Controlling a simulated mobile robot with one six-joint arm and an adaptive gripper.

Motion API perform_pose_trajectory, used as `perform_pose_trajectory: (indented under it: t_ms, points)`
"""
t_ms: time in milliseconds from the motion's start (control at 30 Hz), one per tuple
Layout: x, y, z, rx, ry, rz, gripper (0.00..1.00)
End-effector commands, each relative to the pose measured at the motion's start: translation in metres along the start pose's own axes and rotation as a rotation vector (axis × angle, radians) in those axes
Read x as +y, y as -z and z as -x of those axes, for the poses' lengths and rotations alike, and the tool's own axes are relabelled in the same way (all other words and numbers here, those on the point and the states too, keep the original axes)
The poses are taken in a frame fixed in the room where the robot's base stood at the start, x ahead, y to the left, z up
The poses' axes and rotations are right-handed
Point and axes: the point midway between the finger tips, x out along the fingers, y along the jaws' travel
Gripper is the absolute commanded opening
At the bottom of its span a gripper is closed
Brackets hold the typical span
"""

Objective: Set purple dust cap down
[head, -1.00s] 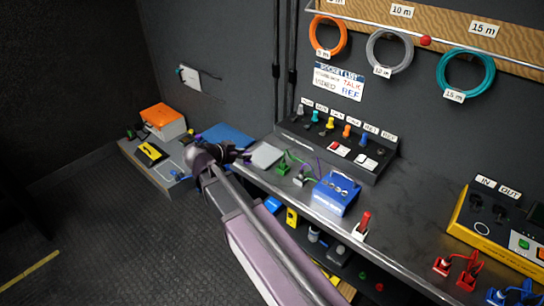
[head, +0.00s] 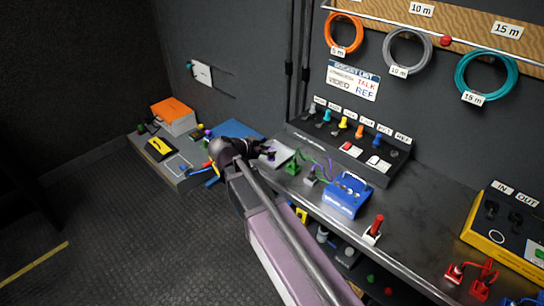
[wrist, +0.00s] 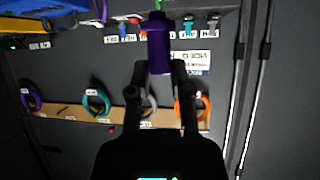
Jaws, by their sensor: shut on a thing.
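My gripper (wrist: 159,68) is shut on the purple dust cap (wrist: 160,42), which stands out beyond the fingertips in the wrist view. In the head view my gripper (head: 262,152) is at the left end of the bench, and only a small purple bit of the cap shows there. A light grey pad (head: 282,153) lies on the bench just right of the gripper, partly hidden by it. I cannot tell from the head view how high the cap is above the bench.
Right of the pad on the bench (head: 398,212) are a green connector (head: 292,167), a blue box (head: 346,196) and a red-topped switch (head: 375,229). A socket panel (head: 345,150) stands behind. A low shelf at left holds an orange-topped box (head: 173,116). The bench between blue box and yellow unit is mostly clear.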

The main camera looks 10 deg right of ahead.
Motion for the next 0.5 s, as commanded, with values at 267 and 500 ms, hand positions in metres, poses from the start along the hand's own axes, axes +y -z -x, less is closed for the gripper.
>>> perform_pose_trajectory:
  t_ms: [267,500]
  points:
    - [0.012,-0.020,-0.018,0.000,0.051,0.012,0.00]
    - [0.024,-0.039,-0.038,0.004,0.119,0.027,0.00]
